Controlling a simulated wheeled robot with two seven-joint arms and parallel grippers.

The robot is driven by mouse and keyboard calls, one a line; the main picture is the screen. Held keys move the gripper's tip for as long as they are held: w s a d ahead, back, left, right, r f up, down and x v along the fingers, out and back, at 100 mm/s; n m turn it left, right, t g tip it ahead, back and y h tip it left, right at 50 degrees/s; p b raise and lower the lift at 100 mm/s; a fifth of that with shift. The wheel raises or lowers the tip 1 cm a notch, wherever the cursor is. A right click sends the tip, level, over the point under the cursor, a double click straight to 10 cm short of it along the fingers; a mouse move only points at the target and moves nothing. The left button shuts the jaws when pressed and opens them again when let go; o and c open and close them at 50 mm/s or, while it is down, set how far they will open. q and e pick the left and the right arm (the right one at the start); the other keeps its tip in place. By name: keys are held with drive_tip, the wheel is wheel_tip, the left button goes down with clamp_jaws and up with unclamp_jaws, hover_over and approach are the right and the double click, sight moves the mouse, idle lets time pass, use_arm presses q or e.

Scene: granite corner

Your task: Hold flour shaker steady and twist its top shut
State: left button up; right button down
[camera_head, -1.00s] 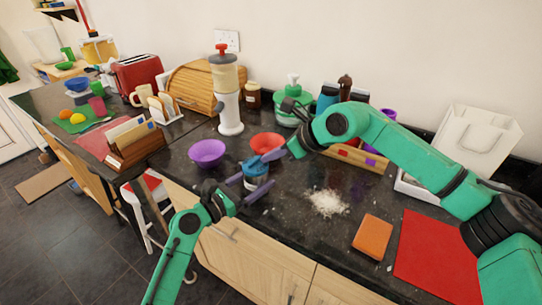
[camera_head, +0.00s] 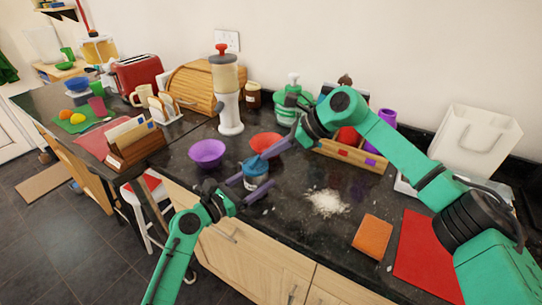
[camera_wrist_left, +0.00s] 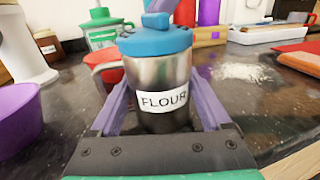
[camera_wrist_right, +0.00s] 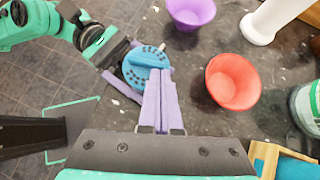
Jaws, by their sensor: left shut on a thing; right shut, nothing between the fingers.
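The flour shaker (camera_head: 257,182) stands upright on the dark counter, a metal body with a FLOUR label (camera_wrist_left: 163,99) and a blue top (camera_wrist_left: 157,42). My left gripper (camera_head: 254,184) is shut around its body, one purple finger on each side. The right wrist view shows the blue top (camera_wrist_right: 146,68) from above, with dark holes and a raised bar. My right gripper (camera_head: 262,157) is shut and empty.
A purple bowl (camera_head: 207,152) and a red bowl (camera_head: 266,143) stand close behind the shaker. Spilled flour (camera_head: 326,203), an orange sponge-like block (camera_head: 372,237) and a red mat (camera_head: 430,258) lie to the right. The counter's front edge is close to the shaker.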

drive_tip(key=shift+w+a+n+g, duration=0.15)
drive_tip(key=shift+w+n+g, duration=0.3)
drive_tip(key=shift+n+g, duration=0.2)
drive_tip(key=shift+w+a, duration=0.2)
drive_tip(key=shift+w, duration=0.15)
drive_tip(key=shift+w+a, duration=0.65)
drive_tip(key=shift+a, duration=0.15)
idle(0.9)
